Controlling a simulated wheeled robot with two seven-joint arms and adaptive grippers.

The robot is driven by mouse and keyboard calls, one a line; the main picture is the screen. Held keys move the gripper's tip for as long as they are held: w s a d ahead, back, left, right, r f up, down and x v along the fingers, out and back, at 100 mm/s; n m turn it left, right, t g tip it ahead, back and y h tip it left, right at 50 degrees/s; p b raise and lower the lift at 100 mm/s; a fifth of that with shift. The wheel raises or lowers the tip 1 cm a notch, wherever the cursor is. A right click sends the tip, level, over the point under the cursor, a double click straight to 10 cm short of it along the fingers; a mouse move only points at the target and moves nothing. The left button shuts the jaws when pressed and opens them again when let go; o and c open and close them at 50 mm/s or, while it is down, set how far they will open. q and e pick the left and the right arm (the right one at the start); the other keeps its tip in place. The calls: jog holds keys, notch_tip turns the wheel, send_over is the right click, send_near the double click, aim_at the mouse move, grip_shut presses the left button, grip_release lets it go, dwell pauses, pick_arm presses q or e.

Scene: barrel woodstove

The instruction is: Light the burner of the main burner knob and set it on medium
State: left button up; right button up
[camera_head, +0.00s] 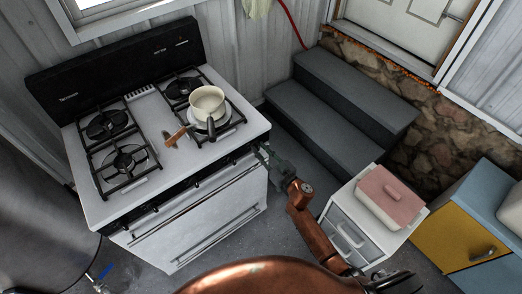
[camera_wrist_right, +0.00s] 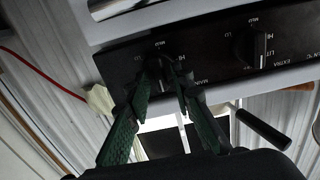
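The white stove (camera_head: 185,205) stands at left in the head view, with its black knob panel along the front edge. In the wrist view the panel (camera_wrist_right: 215,55) fills the top, with white markings including MAIN and EXTRA. My right gripper (camera_head: 266,154) is at the right end of the panel. In the wrist view its green fingers (camera_wrist_right: 165,68) converge at the panel, one on either side of a dark knob that they partly hide. Whether they touch it is unclear. Another black knob (camera_wrist_right: 261,47) is to the right, free of the gripper. No flame is visible. My left gripper is out of view.
A cream pot (camera_head: 207,101) stands on the right-hand burners, beside a wooden-handled utensil (camera_head: 176,136). Grey steps (camera_head: 325,115) are right of the stove. A white drawer cabinet (camera_head: 349,232) with a pink-lidded box (camera_head: 390,196) stands near my right arm.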

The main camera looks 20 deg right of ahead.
grip_shut()
jog(key=shift+n, duration=0.4)
jog(key=n, duration=0.4)
jog(key=shift+n, duration=0.3)
jog(key=n, duration=0.5)
jog(key=shift+s+a+f+b, duration=0.1)
jog(key=shift+a+f+b, duration=0.05)
jog(key=shift+b, duration=0.25)
jog(key=shift+n, duration=0.3)
jog(key=shift+o, duration=1.3)
grip_release()
